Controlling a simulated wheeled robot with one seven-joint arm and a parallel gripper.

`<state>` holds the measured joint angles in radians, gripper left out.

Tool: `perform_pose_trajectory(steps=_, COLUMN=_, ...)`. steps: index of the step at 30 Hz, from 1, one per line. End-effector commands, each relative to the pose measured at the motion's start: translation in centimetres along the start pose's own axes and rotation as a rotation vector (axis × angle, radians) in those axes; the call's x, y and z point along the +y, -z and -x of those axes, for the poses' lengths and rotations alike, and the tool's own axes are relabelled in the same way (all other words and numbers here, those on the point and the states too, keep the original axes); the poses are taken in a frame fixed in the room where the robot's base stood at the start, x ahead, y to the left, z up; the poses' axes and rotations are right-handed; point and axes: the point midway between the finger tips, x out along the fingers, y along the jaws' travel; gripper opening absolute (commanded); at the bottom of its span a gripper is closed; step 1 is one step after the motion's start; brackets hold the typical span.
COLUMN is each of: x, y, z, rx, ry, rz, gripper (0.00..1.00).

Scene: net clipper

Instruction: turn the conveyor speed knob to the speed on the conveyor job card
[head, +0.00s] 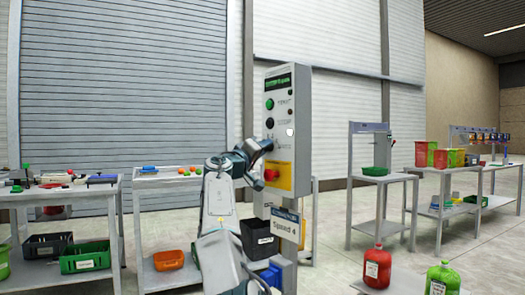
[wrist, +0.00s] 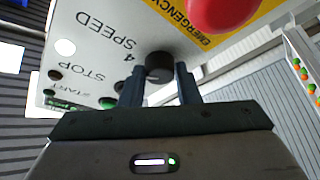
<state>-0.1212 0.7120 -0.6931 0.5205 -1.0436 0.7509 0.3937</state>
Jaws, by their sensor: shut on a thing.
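The grey control box (head: 284,110) stands on a post in the middle of the head view. In the wrist view its panel (wrist: 95,50) appears upside down, with the words SPEED, STOP and START and a 4 near the knob. The black speed knob (wrist: 158,66) sits between my two fingers; my arm hides it in the head view. My gripper (wrist: 159,86) is shut on the knob; it also shows against the box in the head view (head: 266,145). I cannot make out the knob's pointer. The job card (head: 284,228) below the box reads "Speed 4".
A red emergency button (wrist: 222,8) is close beside the knob, on a yellow plate. Green (head: 269,104) and black (head: 270,123) buttons sit above the knob in the head view. Workbenches (head: 165,178) with bins stand left and right. Red (head: 377,267) and green (head: 442,280) jugs stand at lower right.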

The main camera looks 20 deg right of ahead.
Motion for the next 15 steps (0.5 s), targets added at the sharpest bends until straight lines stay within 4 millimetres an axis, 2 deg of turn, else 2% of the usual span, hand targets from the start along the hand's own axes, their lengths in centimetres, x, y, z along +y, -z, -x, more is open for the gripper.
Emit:
perform_pose_trajectory(steps=4, x=-0.13, y=-0.08, z=0.00, rx=-0.002, ry=0.001, rz=0.001, gripper=0.06)
perform_pose_trajectory(steps=5, x=-0.13, y=-0.08, z=0.00, rx=-0.002, ry=0.001, rz=0.001, gripper=0.32)
perform_pose_trajectory(steps=7, x=-0.12, y=-0.08, z=0.00, rx=-0.002, ry=0.001, rz=0.001, gripper=0.51)
perform_pose_trajectory(steps=15, x=-0.06, y=-0.03, z=0.03, rx=-0.001, ry=0.001, rz=0.001, gripper=0.51)
